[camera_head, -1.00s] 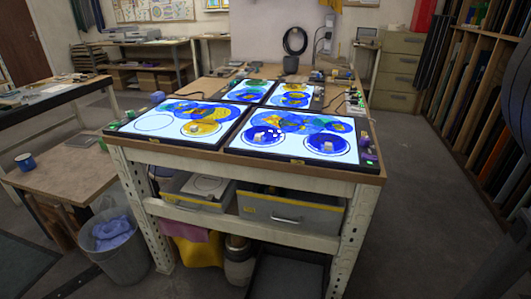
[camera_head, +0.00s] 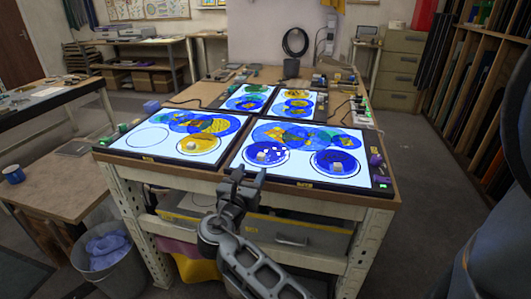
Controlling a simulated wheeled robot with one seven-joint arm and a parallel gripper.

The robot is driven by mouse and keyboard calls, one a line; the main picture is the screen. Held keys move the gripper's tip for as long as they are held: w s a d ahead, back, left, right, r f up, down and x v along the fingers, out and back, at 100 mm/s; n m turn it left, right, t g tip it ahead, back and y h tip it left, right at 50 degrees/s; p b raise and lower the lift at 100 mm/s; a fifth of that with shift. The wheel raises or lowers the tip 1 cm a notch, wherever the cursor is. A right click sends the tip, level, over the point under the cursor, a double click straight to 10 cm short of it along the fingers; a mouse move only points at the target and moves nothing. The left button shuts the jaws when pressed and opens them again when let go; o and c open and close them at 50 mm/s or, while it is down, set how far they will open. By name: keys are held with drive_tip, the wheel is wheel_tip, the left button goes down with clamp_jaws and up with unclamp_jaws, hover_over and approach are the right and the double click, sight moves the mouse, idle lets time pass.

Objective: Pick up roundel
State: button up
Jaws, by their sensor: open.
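Several round glass roundels lie on lit white panels on the workbench. A yellow roundel (camera_head: 207,143) with a small pale block on it lies on the front left panel. On the front right panel, a blue roundel with white spots (camera_head: 278,155) and a plain blue roundel (camera_head: 335,168) each carry a pale block. An empty drawn circle (camera_head: 148,138) shows at the left panel's left side. My gripper (camera_head: 242,174) is open and empty at the bench's front edge, near the spotted blue roundel and apart from it. Which roundel is meant cannot be told.
Two smaller lit panels with overlapping coloured discs (camera_head: 293,104) lie behind. Small items and a purple block (camera_head: 376,160) edge the panels. A bin (camera_head: 104,250) and low table stand left; a sheet rack (camera_head: 465,85) stands right.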

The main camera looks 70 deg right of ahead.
sight(260, 157)
drive_tip(key=shift+d+r+p, duration=0.15)
drive_tip(key=shift+d+p, duration=0.3)
drive_tip(key=shift+d, duration=2.65)
drive_tip(key=shift+c, duration=0.5)
clamp_jaws()
